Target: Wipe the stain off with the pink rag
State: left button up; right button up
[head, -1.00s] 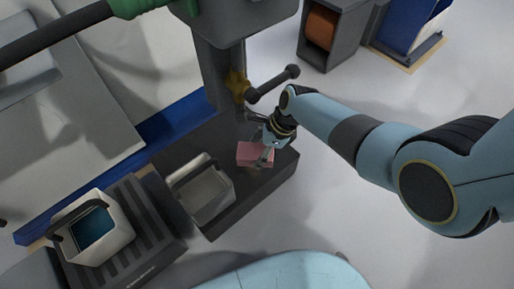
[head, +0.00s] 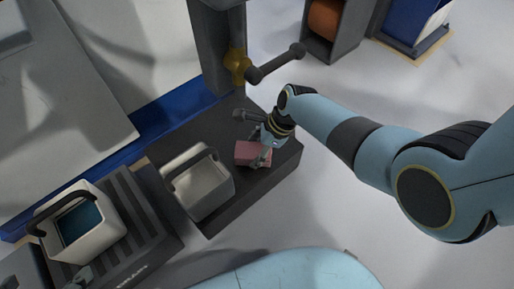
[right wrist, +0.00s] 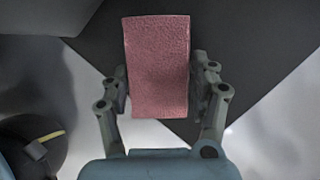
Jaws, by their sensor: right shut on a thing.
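The pink rag (head: 253,153) is a folded rectangular block of cloth. My right gripper (head: 262,152) is shut on it and holds it over the right part of the dark bench top. In the right wrist view the rag (right wrist: 158,66) stands between the two fingers of the gripper (right wrist: 160,88), with the dark surface behind it. I cannot tell whether the rag touches the surface. No stain can be made out in either view.
A white bucket with a dark handle (head: 203,188) stands on the dark bench (head: 222,215), left of the rag. Another bucket (head: 84,228), with blue inside, stands on a ribbed drain tray (head: 150,235). A dark crank handle on a yellow hub (head: 275,65) juts out above the bench.

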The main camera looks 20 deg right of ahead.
jog(key=shift+f+b, duration=0.65)
jog(key=shift+f, duration=0.35)
dwell(0.6)
